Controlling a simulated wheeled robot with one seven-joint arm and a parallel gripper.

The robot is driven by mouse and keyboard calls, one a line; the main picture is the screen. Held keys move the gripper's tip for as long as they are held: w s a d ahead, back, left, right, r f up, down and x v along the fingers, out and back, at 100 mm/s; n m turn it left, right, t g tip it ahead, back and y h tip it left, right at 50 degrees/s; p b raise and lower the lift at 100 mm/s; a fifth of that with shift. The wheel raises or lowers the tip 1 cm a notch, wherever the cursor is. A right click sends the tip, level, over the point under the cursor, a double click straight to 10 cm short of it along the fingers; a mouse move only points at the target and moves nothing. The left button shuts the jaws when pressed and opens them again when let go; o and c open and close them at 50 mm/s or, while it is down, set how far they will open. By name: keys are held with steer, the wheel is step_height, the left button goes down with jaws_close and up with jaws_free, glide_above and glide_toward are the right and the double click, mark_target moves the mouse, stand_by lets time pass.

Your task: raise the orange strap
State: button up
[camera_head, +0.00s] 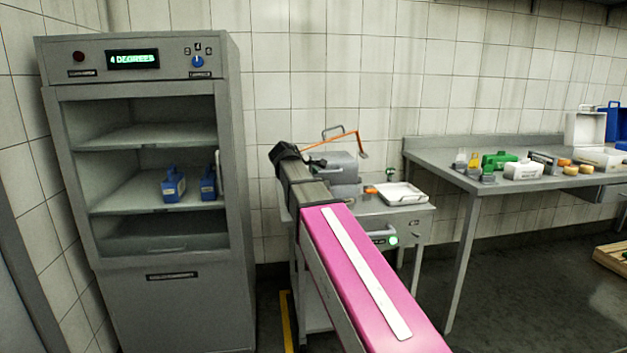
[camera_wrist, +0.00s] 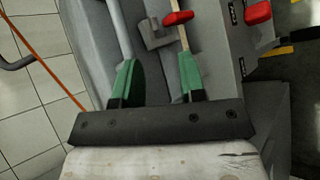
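The orange strap (camera_head: 335,138) shows in the head view as a thin bent band above a grey machine (camera_head: 335,167) on a small metal cart. Its left end comes close to the dark end of my arm. In the wrist view the strap (camera_wrist: 42,62) runs as a thin diagonal line at the left, outside my fingers. My gripper (camera_wrist: 159,78) has two green-padded fingers standing apart, with grey surface visible between them and nothing held. In the head view my fingers are too small and hidden to make out.
A white tray (camera_head: 399,193) lies on the cart beside the machine. A grey cabinet (camera_head: 150,291) with open shelves stands at the left. A long metal table (camera_head: 446,178) with several items stands at the right. Red knobs (camera_wrist: 178,18) sit ahead of my fingers.

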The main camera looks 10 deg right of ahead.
steer(key=shift+a+f, duration=0.15)
steer(key=shift+f, duration=0.1)
steer(key=s+d+f+m+g+y, duration=0.15)
steer(key=s+f, duration=0.25)
steer(key=f, duration=0.4)
steer(key=s+f+m+g+y, duration=0.1)
steer(key=s+f+m, duration=0.15)
steer(key=f, duration=0.45)
steer(key=s+d+f+m+g+y, duration=0.1)
steer(key=s+f+m+y, duration=0.1)
steer(key=s+f, duration=0.45)
steer(key=s+a+f+m+g+y, duration=0.1)
steer(key=s+f+m, duration=0.5)
steer(key=s+f, duration=0.6)
step_height(320, 180, down, 4)
steer(key=g+y, duration=0.1)
steer(key=y, duration=0.1)
steer(key=shift+s+a+m+y, duration=0.2)
steer(key=shift+s+m+y, duration=0.05)
steer(key=shift+m+y, duration=0.1)
steer(key=shift+s+f+g, duration=0.25)
steer(key=shift+s+f, duration=0.05)
steer(key=shift+f, duration=0.1)
jaws_close()
steer(key=shift+a, duration=0.15)
